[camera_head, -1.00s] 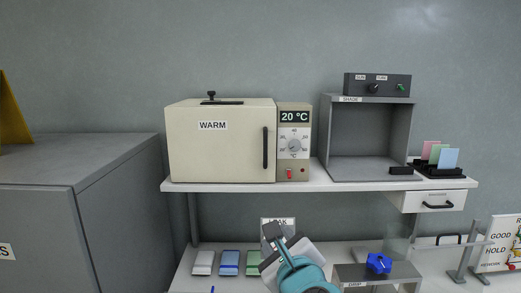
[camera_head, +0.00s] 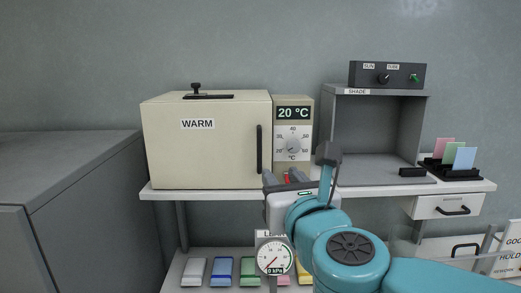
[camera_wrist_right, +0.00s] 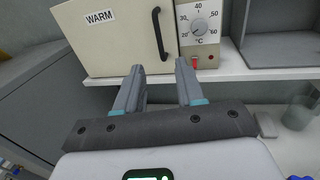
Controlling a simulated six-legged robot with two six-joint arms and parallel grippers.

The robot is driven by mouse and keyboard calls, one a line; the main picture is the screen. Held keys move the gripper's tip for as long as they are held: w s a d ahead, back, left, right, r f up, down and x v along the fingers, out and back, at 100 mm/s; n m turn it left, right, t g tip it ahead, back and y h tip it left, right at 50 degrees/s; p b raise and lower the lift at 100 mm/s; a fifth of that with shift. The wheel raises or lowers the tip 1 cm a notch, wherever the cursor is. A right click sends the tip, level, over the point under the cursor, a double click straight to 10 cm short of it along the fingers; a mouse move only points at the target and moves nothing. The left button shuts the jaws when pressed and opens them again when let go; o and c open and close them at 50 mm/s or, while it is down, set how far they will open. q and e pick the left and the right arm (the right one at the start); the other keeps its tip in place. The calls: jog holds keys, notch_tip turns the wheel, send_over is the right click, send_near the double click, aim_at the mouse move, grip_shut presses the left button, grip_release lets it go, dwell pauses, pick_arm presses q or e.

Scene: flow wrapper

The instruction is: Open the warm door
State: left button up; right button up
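The warm door is the cream front of the box marked WARM (camera_head: 205,150), and it is shut flush. Its black vertical handle (camera_head: 259,149) is near the door's right edge; the handle (camera_wrist_right: 160,33) also shows in the right wrist view. My right gripper (camera_head: 283,178) is in front of the shelf edge, below and slightly right of the handle. In the right wrist view its two fingers (camera_wrist_right: 160,67) are apart with nothing between them, and the handle's lower end is just beyond the tips. My left gripper is not in view.
A control panel (camera_head: 293,125) reading 20 °C adjoins the door on the right, with a red switch partly hidden by my gripper. A grey shade box (camera_head: 380,130) stands further right on the white shelf (camera_head: 215,193). A pressure gauge (camera_head: 273,256) is below.

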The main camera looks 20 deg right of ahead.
aim_at(260, 151)
jog(key=w+p, duration=0.1)
jog(key=w, duration=0.4)
jog(key=w+p, duration=0.1)
jog(key=w, duration=0.4)
jog(key=w+d+p, duration=0.1)
jog(key=w, duration=0.3)
jog(key=shift+w+f, duration=0.2)
jog(key=shift+w, duration=0.2)
jog(key=shift+s+r, duration=0.1)
jog(key=c, duration=0.7)
grip_shut()
